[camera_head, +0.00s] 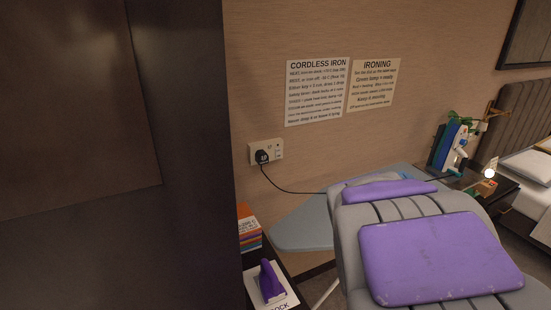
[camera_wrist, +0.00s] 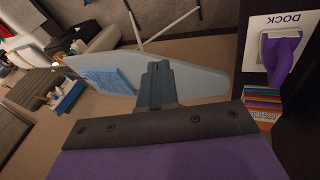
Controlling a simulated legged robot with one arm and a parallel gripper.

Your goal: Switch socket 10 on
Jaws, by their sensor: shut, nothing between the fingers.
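A cream wall socket (camera_head: 279,150) is on the tan wall, left of centre in the head view. A black plug (camera_head: 262,156) sits in its left part, and a black cable runs from it to the right. The markings on the socket are too small to read, and I cannot tell its switch position. My gripper (camera_wrist: 158,72) shows in the wrist view, its fingers together and empty, over the light blue ironing board. The socket does not show in the wrist view. In the head view my own arm covers part of the board, and my fingertips are not visible.
The ironing board (camera_head: 300,229) stands below the socket. A purple iron (camera_head: 270,281) rests on a dock at lower left, beside stacked books (camera_head: 249,236). A dark cabinet (camera_head: 190,120) fills the left. Two signs (camera_head: 317,92) hang above the socket. A small table with items (camera_head: 452,147) is at right.

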